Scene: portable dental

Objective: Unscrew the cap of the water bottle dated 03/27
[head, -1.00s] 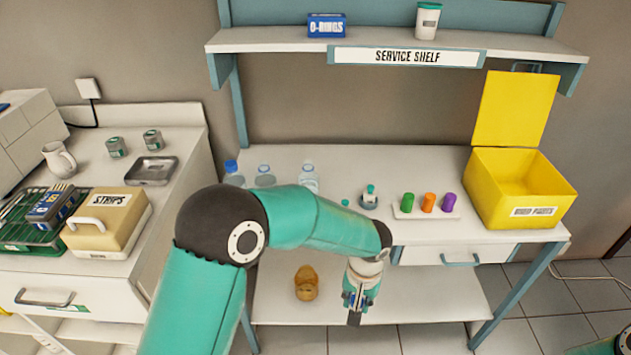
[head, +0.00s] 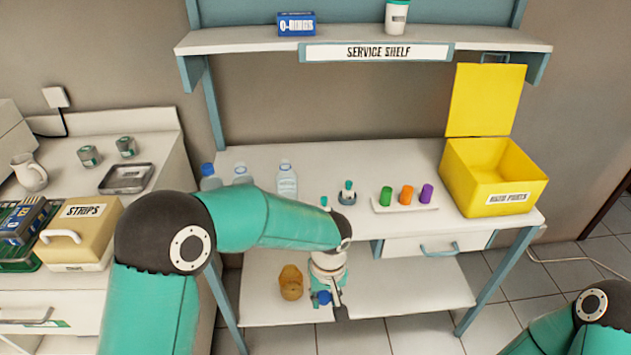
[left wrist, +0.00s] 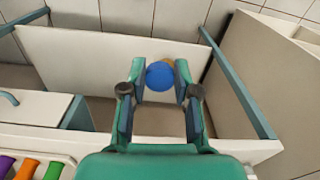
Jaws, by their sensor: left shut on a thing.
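Three clear water bottles stand at the left back of the workbench: one with a blue cap (head: 210,183), a middle one (head: 241,174) and a right one (head: 287,182). No blue cap shows on the middle and right ones. Their dates are too small to read, and my left arm passes in front of the lower part of the group. My left gripper (head: 326,297) is shut on a blue cap (left wrist: 160,75), in front of the bench and above the lower shelf. The cap is apart from the bottles. My right gripper is out of view.
On the bench (head: 400,165) are a small teal-topped item (head: 347,193), a white rack (head: 405,207) with green, orange and purple pieces, and an open yellow bin (head: 470,190). A brown object (head: 291,283) lies on the lower shelf (head: 400,290). The service shelf (head: 480,42) overhangs the back.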

